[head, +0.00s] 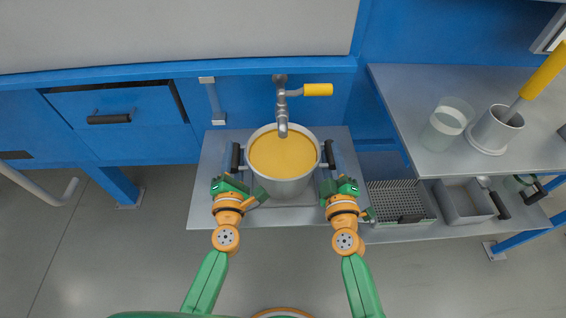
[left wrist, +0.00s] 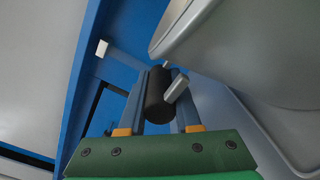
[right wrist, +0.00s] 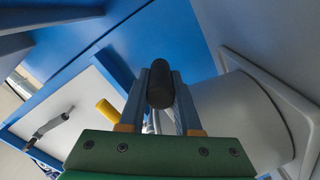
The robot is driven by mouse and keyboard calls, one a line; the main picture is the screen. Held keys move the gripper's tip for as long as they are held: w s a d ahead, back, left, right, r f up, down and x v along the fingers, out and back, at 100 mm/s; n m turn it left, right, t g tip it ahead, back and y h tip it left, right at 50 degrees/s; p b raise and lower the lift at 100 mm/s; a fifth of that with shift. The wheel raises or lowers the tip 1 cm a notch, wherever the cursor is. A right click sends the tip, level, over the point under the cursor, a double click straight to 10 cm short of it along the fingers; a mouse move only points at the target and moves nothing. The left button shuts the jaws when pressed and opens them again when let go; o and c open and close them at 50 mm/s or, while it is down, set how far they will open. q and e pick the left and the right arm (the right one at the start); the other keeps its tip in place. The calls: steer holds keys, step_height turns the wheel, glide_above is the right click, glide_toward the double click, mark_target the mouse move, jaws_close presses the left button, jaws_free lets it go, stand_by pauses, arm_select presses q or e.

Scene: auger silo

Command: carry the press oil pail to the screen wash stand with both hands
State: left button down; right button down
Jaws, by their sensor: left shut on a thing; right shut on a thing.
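The press oil pail (head: 284,181) is a grey metal pail nearly full of yellow oil, upright on or just above a grey shelf under a tap (head: 282,115) with a yellow lever. Its black side handles show left and right. My left gripper (head: 233,172) is shut on the left handle, which shows between its fingers in the left wrist view (left wrist: 158,95). My right gripper (head: 333,168) is shut on the right handle, seen in the right wrist view (right wrist: 160,85). I cannot tell which surface is the screen wash stand.
The grey shelf (head: 208,205) extends around the pail. To the right, a raised grey counter (head: 400,90) holds a clear beaker (head: 447,122) and a metal cup (head: 494,132). Below it are a wire basket (head: 400,200) and a grey tray (head: 462,203). A blue drawer (head: 115,110) is at left.

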stand_by(0.3)
